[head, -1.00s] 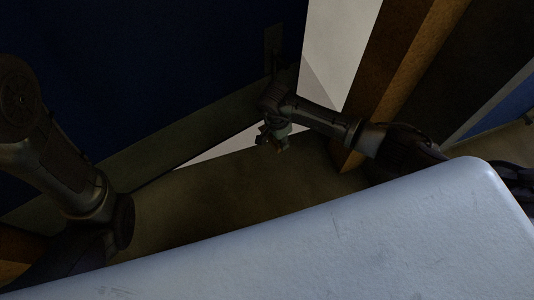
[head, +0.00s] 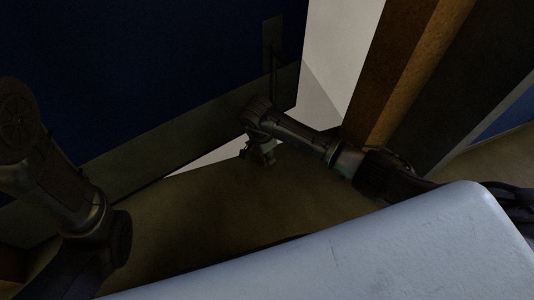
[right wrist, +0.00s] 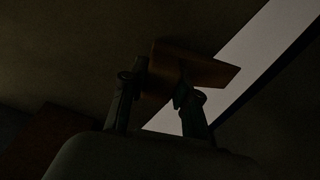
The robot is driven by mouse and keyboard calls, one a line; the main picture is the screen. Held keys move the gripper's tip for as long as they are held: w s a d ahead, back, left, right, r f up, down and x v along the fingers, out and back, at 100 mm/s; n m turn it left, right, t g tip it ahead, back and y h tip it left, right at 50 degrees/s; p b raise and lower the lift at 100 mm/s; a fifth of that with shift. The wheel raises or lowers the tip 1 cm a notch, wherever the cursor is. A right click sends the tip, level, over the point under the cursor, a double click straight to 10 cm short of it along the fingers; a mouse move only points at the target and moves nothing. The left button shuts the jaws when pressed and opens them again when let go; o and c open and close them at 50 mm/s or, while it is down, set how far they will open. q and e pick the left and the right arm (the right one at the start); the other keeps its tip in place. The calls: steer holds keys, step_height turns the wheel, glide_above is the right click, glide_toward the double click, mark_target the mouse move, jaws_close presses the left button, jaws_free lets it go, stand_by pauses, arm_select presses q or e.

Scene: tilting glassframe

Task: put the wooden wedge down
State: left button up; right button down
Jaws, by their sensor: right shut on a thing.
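The wooden wedge (right wrist: 205,68) is a brown block in the right wrist view, between the fingers of my right gripper (right wrist: 160,82). The gripper is shut on it, and part of the wedge sticks out past the fingers to the right. In the head view my right gripper (head: 260,154) hangs low near the bottom edge of the dark blue door, by the bright gap. The wedge is too dark to make out there, and I cannot tell whether it touches the floor. My left arm shows at the left, but its gripper is out of view.
The dark blue door (head: 150,70) has a grey lower plate (head: 180,140) and a handle (head: 272,45). A bright opening (head: 335,60) lies between it and the brown wooden frame (head: 415,65). Dark floor (head: 190,220) is clear in front. My pale base fills the bottom right.

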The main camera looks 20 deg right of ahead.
steer(key=c, duration=0.8)
jaws_free()
steer(key=shift+f, duration=0.15)
steer(key=shift+c, duration=0.2)
step_height(320, 180, up, 12)
steer(key=a+p, duration=0.1)
steer(key=p, duration=0.7)
steer(key=shift+s+a, duration=0.25)
steer(key=shift+a, duration=0.05)
